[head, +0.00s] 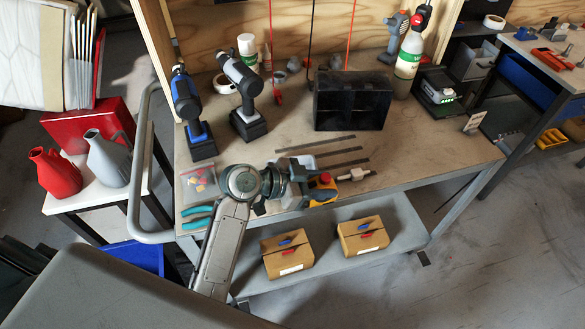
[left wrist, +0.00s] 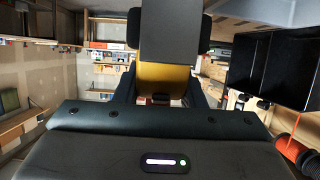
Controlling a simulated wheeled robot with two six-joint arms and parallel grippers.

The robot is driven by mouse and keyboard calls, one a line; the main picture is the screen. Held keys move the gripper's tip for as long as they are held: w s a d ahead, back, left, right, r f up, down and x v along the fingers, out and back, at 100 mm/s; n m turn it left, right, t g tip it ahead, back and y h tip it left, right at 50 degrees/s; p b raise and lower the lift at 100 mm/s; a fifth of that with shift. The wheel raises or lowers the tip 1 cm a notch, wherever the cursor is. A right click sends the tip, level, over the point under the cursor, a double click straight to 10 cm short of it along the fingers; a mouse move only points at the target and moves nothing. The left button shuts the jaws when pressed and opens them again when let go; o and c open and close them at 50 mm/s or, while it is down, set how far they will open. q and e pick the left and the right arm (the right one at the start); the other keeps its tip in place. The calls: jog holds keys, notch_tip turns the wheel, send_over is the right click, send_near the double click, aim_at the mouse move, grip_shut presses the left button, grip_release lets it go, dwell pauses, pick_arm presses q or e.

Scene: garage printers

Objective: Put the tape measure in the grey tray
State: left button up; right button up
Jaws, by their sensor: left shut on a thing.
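My left gripper (head: 304,180) reaches over the front part of the workbench. It is shut on the tape measure, which shows in the left wrist view as a yellow body with dark grey parts (left wrist: 165,77) between the black fingers (left wrist: 168,97). In the head view the fingers hide most of it. A yellow thing with a round red top (head: 323,186) shows just right of the fingertips. My right gripper is not in view.
A black bin (head: 352,101) and two drills (head: 242,92) stand farther back. Flat dark strips (head: 315,145) lie behind the gripper. Teal-handled pliers (head: 197,215) lie at the front left. Two cardboard boxes (head: 287,252) sit on the lower shelf.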

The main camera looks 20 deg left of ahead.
pick_arm(q)
jog(key=w+a, duration=0.2)
jog(key=w+a+b, duration=0.1)
jog(key=w+a, duration=0.1)
jog(key=a, duration=0.1)
jog(key=w+a+f+b, duration=0.1)
jog(key=w+a, duration=0.2)
jog(key=shift+a, duration=0.1)
notch_tip(320, 180, down, 3)
jog(key=shift+f+b, duration=0.1)
jog(key=shift+b, duration=1.15)
jog(key=shift+f, duration=0.3)
jog(key=o, duration=1.2)
jog(key=shift+c, duration=0.2)
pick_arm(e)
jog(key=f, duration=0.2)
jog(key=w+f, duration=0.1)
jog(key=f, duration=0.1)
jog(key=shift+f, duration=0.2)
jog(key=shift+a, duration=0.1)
